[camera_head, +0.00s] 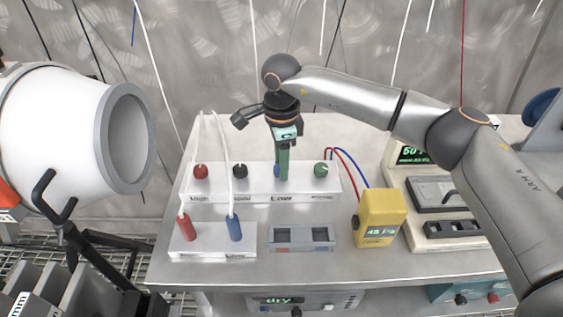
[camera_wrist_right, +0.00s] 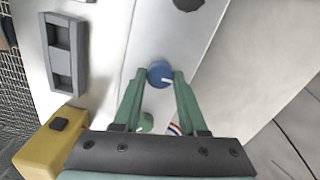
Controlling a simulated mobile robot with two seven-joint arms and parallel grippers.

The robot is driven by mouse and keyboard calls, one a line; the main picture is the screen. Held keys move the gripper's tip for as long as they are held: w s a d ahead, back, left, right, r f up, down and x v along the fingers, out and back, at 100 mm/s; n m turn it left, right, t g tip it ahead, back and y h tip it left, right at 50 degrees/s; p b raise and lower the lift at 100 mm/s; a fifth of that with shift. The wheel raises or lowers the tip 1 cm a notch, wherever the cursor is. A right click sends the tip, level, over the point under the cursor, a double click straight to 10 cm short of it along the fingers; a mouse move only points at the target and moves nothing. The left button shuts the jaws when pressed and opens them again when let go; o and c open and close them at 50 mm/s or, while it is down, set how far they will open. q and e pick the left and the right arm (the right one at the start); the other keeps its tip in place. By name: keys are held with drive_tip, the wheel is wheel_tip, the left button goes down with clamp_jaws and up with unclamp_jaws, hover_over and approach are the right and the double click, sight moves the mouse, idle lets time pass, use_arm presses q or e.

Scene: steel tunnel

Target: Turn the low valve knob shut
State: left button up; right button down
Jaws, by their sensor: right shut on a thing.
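A white valve panel (camera_head: 258,195) on the steel table carries a row of knobs: a red knob (camera_head: 201,171), a black knob (camera_head: 240,171), a blue knob (camera_head: 277,170) and a green knob (camera_head: 321,170). The labels below are small; the one under the blue knob looks like "Lower". My right gripper (camera_head: 282,178) points down over the blue knob, its green fingers partly hiding it. In the right wrist view, the fingers are shut on the sides of the blue knob (camera_wrist_right: 160,73), whose white mark points right. My left gripper is not in view.
A white block (camera_head: 212,248) with red and blue plugs stands in front of the panel, near a grey two-slot holder (camera_head: 302,239). A yellow meter (camera_head: 380,217) stands right, with cables behind it. A large white cylinder (camera_head: 60,125) fills the left.

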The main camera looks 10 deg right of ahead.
drive_tip(key=shift+r, duration=0.1)
drive_tip(key=shift+c, duration=2.2)
unclamp_jaws()
wheel_tip(320, 180, up, 12)
drive_tip(key=shift+r, duration=0.2)
drive_tip(key=shift+s, duration=0.1)
